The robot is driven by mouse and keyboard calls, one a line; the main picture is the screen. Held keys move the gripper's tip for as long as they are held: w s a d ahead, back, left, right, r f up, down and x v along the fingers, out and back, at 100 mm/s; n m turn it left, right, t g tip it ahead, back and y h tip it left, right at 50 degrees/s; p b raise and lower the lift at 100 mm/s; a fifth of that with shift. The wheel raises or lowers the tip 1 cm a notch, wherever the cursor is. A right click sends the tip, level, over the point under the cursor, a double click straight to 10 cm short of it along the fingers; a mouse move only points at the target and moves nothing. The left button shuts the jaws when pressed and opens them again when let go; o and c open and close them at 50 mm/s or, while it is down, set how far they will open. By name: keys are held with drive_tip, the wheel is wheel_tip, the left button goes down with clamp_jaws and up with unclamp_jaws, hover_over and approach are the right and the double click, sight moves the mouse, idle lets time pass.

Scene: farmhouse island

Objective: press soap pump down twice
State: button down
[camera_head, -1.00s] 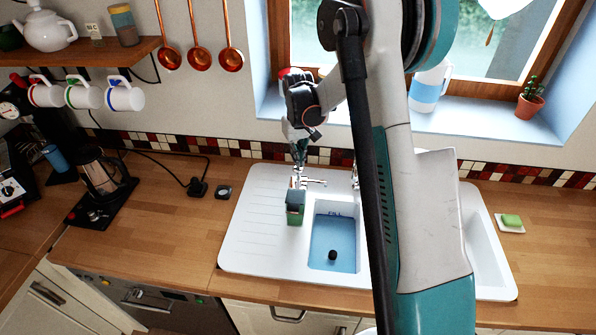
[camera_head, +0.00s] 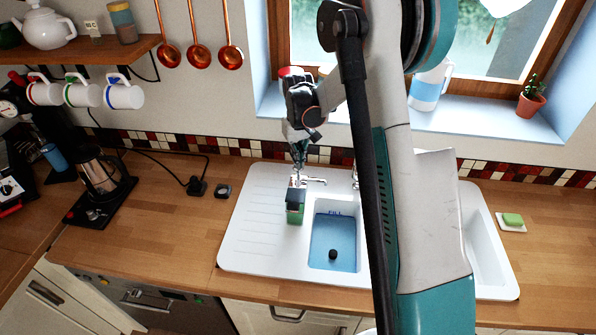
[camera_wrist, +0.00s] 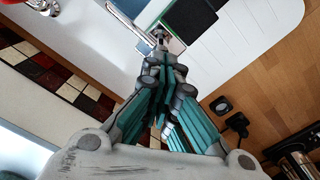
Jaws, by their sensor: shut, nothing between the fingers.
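The soap pump is a green bottle (camera_head: 295,213) with a dark upper part. It stands upright on the white sink's drainboard, just left of the water-filled basin.
The white sink (camera_head: 250,240) has a basin of blue water (camera_head: 332,240). A metal tap (camera_head: 316,181) is close to the right of my gripper. A green soap bar (camera_head: 512,219) lies far right. A coffee maker (camera_head: 97,175) stands left; the counter between is mostly clear.

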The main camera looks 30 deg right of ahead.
drive_tip(key=shift+f+b, duration=1.2)
drive_tip(key=shift+f, duration=0.25)
drive_tip(key=shift+r, duration=0.1)
drive_tip(key=shift+r+p, duration=0.8)
drive_tip(key=shift+r, duration=1.1)
drive_tip(key=shift+f, duration=0.15)
drive_tip(key=shift+f+b, duration=1.75)
drive_tip(key=shift+f, duration=0.2)
drive_tip(key=shift+r, duration=0.15)
drive_tip(key=shift+r+p, duration=0.9)
drive_tip(key=shift+r, duration=1.05)
